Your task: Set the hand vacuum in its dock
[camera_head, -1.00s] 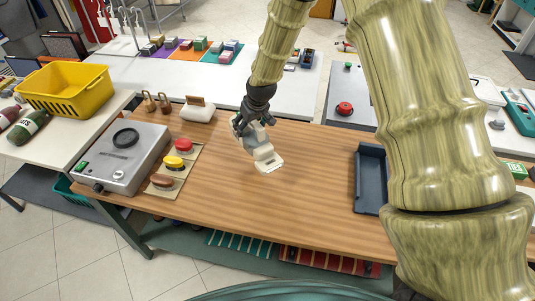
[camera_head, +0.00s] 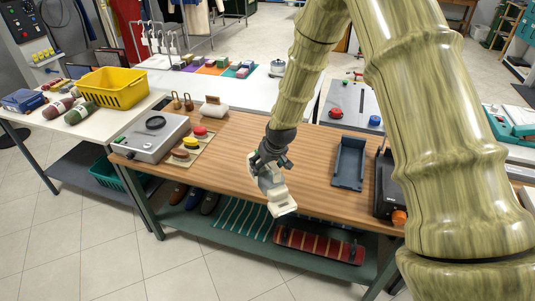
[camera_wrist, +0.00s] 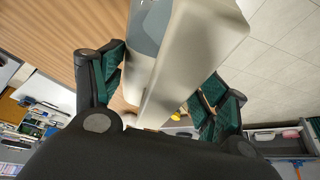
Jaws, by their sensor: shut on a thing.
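The hand vacuum (camera_head: 279,196) is a white and grey body held in my gripper (camera_head: 266,163). In the wrist view its pale body (camera_wrist: 195,60) lies between the two green-padded fingers of my gripper (camera_wrist: 160,88). In the head view it hangs tilted, its pale end low and in front of the brown table's front edge. A dark grey open tray-like holder (camera_head: 349,163) sits on the table to the right of my gripper. A black unit (camera_head: 386,185) stands right of that, partly hidden by my arm. I cannot tell for certain which one is the dock.
On the brown table (camera_head: 235,150) stand a silver box (camera_head: 150,138), coloured brushes on a board (camera_head: 192,146) and a white block (camera_head: 213,107). A yellow basket (camera_head: 112,88) is on the left table. The tabletop between brushes and tray is mostly clear. Shoes lie on the shelf below.

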